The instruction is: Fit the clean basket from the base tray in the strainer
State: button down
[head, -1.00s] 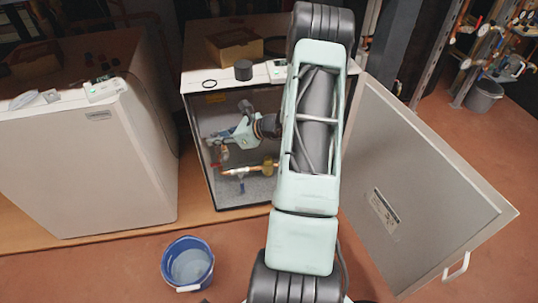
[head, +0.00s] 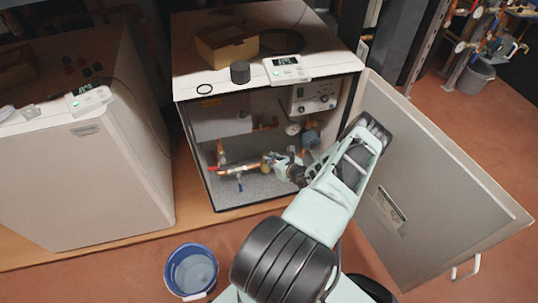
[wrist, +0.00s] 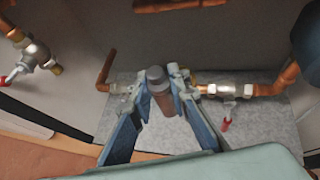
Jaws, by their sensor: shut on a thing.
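My gripper (head: 281,161) is inside the open cabinet, right beside the brass strainer (head: 266,160) on the low pipe run. In the wrist view my gripper (wrist: 165,88) has its blue fingers closed on a small cylinder, the basket (wrist: 167,104), with a grey end and a brownish body. The basket points toward the pipe run. The strainer is mostly hidden behind the fingers and the basket in the wrist view. I cannot tell whether the basket touches it. The base tray (head: 226,191) is the grey cabinet floor below the pipes.
The open door (head: 430,185) stands close to my arm's right. A dark cylinder (head: 240,72), a black ring (head: 205,90) and a cardboard box (head: 226,45) lie on top. A blue bucket (head: 190,270) stands in front.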

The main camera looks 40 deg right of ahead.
jog(key=shift+f, duration=0.2)
jog(key=shift+w+d+f+b, duration=0.1)
jog(key=shift+w+d+b, duration=0.25)
jog(key=shift+b, duration=0.1)
jog(key=w+d+f+b, duration=0.2)
jog(key=w+d+b, duration=0.2)
jog(key=w+b, duration=0.4)
jog(key=shift+f+b, duration=0.15)
jog(key=shift+b, duration=0.25)
jog(key=shift+s+d+f+b, duration=0.1)
jog(key=shift+f+b, duration=1)
jog(key=shift+f, duration=1.55)
dwell(1.9)
jog(key=shift+s+f, duration=0.1)
jog(key=shift+f, duration=0.3)
dwell(0.4)
